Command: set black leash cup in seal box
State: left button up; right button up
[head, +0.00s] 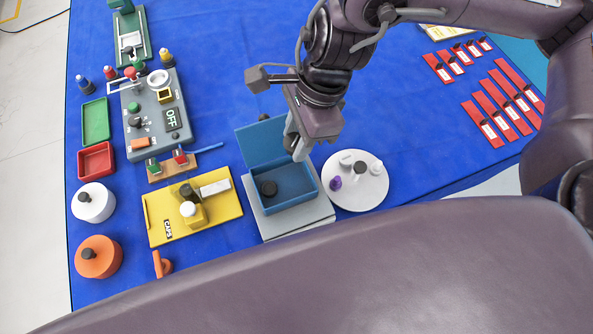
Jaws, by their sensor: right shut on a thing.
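The seal box, an open blue box (296,197) with its lid (262,142) raised at the back, stands on a grey base in the middle of the head view. A small black round piece (268,188) lies inside it at the left. My right gripper (294,150) is over the box's back right part, beside the lid. It is shut on a small dark thing, mostly hidden by the fingers, which looks like a black leash cup. My left gripper is out of view.
A round white plate (372,193) with several small pieces stands right of the box. A yellow tray (222,224) with caps is on its left. Farther left are a grey control panel (155,115), a green tray (95,121) and a red tray (96,160). Red strips (505,116) lie at right.

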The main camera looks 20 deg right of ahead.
send_over(293, 182)
jog(key=f, duration=0.7)
jog(key=d+f, duration=0.1)
jog(key=f, duration=0.2)
jog(key=shift+f+b, duration=0.3)
jog(key=shift+f, duration=0.05)
jog(key=x, duration=0.2)
jog(key=shift+s+d+f, duration=0.15)
jog(key=shift+d+f, duration=0.05)
jog(key=shift+f, duration=0.65)
jog(key=shift+b, duration=0.3)
jog(key=shift+f, duration=0.15)
jog(key=o, duration=0.7)
jog(key=shift+c, duration=0.2)
jog(key=v, duration=1.2)
